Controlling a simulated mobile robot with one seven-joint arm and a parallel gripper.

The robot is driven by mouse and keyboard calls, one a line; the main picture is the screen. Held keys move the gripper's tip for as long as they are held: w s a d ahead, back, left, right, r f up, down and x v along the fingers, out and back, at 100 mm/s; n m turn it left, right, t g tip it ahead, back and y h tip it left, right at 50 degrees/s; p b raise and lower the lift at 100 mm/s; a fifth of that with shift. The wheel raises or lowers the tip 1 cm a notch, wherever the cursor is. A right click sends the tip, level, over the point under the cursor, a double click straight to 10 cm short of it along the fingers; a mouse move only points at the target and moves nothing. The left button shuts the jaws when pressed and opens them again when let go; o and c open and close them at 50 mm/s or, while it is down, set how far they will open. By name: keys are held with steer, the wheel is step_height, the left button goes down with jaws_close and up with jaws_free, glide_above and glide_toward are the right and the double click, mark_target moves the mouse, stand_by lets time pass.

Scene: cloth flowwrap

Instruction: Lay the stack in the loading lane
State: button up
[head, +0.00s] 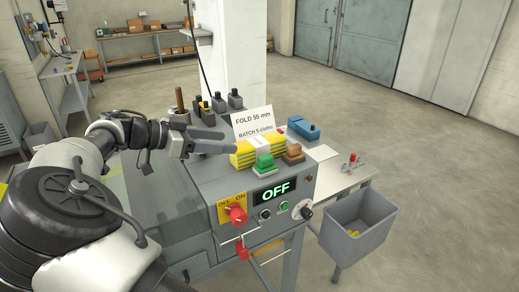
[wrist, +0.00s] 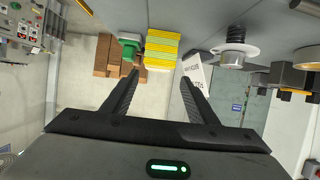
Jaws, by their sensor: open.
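The stack of yellow cloths (head: 244,159), with pale stripes between its layers, sits on top of the grey machine (head: 213,187). It also shows in the wrist view (wrist: 162,50), ahead of the fingertips and roughly between them. My gripper (head: 222,141) is open and empty, just left of the stack in the head view. Its spread fingers (wrist: 159,77) show in the wrist view. They look apart from the stack, though the gap is hard to judge. I cannot tell which surface is the loading lane.
A sign (head: 253,122) reading "FOLD 55 mm, BATCH 5 cloths" stands behind the stack. Dark-knobbed blocks (head: 220,104) stand behind my gripper. A display (head: 275,190) reads OFF.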

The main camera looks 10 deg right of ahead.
mark_target(251, 143)
steer(key=x, duration=0.7)
steer(key=shift+d+p, duration=0.1)
steer(key=shift+p, duration=0.25)
steer(key=shift+p+x, duration=0.55)
steer(key=shift+x, duration=2.2)
steer(key=shift+s+r, duration=0.1)
steer(key=shift+s, duration=0.1)
steer(key=shift+c, duration=0.3)
steer(key=c, duration=0.8)
steer(key=shift+c, duration=0.2)
step_height(251, 143, up, 10)
steer(key=shift+f+b, duration=0.1)
steer(key=shift+b, duration=0.35)
steer(key=shift+d, duration=0.15)
